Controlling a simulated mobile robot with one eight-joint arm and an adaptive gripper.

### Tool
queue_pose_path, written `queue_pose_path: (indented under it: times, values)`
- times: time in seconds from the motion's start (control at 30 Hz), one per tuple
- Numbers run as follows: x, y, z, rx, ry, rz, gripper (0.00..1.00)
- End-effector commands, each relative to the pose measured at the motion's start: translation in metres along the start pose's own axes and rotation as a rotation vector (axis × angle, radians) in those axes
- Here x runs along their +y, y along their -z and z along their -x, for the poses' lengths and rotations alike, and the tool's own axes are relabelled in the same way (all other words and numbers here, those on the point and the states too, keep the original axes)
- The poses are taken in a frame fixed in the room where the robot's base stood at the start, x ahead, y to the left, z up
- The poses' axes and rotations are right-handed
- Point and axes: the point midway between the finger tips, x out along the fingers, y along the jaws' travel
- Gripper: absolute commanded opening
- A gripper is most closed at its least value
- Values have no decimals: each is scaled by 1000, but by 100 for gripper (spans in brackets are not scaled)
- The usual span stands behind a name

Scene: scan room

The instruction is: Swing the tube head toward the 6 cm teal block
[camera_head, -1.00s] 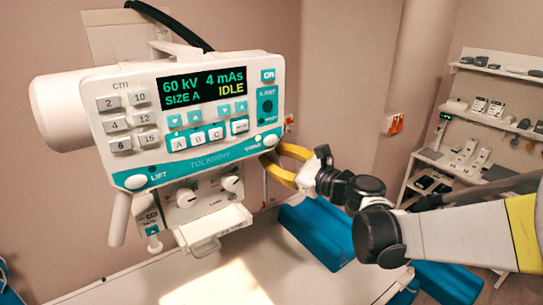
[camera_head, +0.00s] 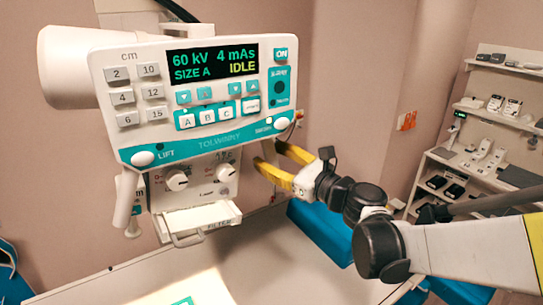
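The tube head (camera_head: 145,58) hangs over the table, with its white and teal control panel (camera_head: 215,133) facing me. The display reads 60 kV, 4 mAs, SIZE A, IDLE. A pale grip bar (camera_head: 123,200) hangs at its lower left. My gripper (camera_head: 268,155) is at the panel's lower right edge. Its two yellow fingers are apart, with a gap between them; I cannot tell whether they touch the head. A blue-teal block (camera_head: 322,232) lies on the table behind my arm, partly hidden; its size cannot be read.
The white tabletop (camera_head: 270,262) is mostly clear, with a lit patch and a teal mark (camera_head: 183,301) at the bottom edge. A filter tray (camera_head: 205,218) juts out under the head. Shelves (camera_head: 480,150) with small items stand at the right wall.

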Motion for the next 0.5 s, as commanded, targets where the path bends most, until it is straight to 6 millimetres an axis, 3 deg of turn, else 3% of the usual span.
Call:
queue_pose_path:
  times: [0.27, 0.5]
  values:
    - [-1, 0, 6, 0, 2, 0, 47]
    - [-1, 0, 52, 1, 5, 0, 47]
